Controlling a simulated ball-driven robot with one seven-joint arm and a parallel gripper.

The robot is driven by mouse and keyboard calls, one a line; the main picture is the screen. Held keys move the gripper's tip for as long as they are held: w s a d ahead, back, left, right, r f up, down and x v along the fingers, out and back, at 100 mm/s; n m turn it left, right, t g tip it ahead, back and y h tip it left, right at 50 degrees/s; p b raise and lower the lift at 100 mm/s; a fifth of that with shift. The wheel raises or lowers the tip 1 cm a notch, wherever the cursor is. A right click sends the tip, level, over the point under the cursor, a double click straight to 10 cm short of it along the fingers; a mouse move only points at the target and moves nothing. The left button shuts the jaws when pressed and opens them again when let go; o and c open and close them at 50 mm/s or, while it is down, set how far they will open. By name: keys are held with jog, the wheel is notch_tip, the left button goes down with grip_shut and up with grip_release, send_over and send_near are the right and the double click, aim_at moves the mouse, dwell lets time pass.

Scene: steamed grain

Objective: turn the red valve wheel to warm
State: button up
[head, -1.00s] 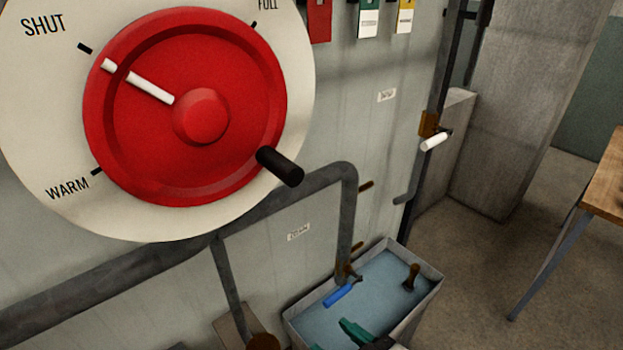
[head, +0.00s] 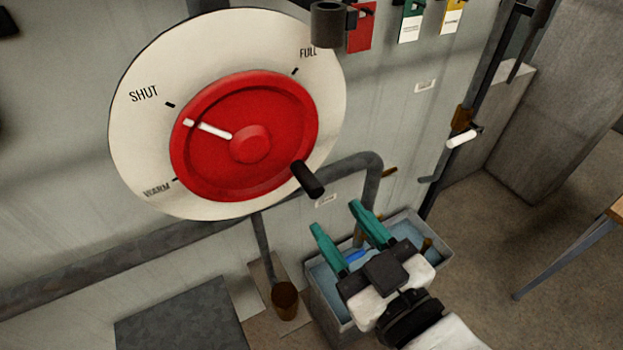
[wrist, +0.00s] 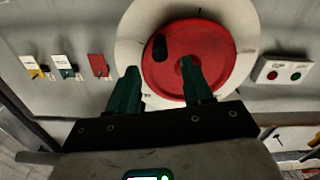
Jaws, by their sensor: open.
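The red valve wheel (head: 245,112) sits on a round cream dial (head: 140,120) on the grey wall, marked SHUT, FULL and WARM. Its white pointer line (head: 208,129) points to the left, close to the SHUT tick. A black handle (head: 308,179) sticks out from the wheel's lower right. My gripper (head: 338,222), with green fingers, is open and empty, below and right of the handle and apart from it. In the wrist view, the wheel (wrist: 215,60) and handle (wrist: 159,47) show beyond the open fingers.
A grey tub (head: 325,295) stands below my gripper. A pipe (head: 150,254) runs under the dial. Red, green and yellow tags (head: 412,25) hang at upper right. A white-handled lever (head: 461,138) is at right. The wrist view shows a two-button box (wrist: 284,71).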

aim_at(318, 194)
jog(key=shift+f+b+x, duration=0.15)
jog(key=shift+b+x, duration=0.9)
jog(key=shift+b, duration=0.75)
jog(key=shift+f+b+x, duration=0.15)
jog(key=shift+b+x, duration=0.9)
jog(key=shift+b, duration=0.7)
jog(key=x, duration=0.1)
jog(key=p+x, duration=0.1)
jog(key=x, duration=0.2)
jog(key=shift+r, duration=0.35)
jog(key=shift+w+a+f+p, duration=0.1)
jog(key=shift+w+a+p, duration=0.25)
jog(key=shift+w, duration=0.25)
grip_shut()
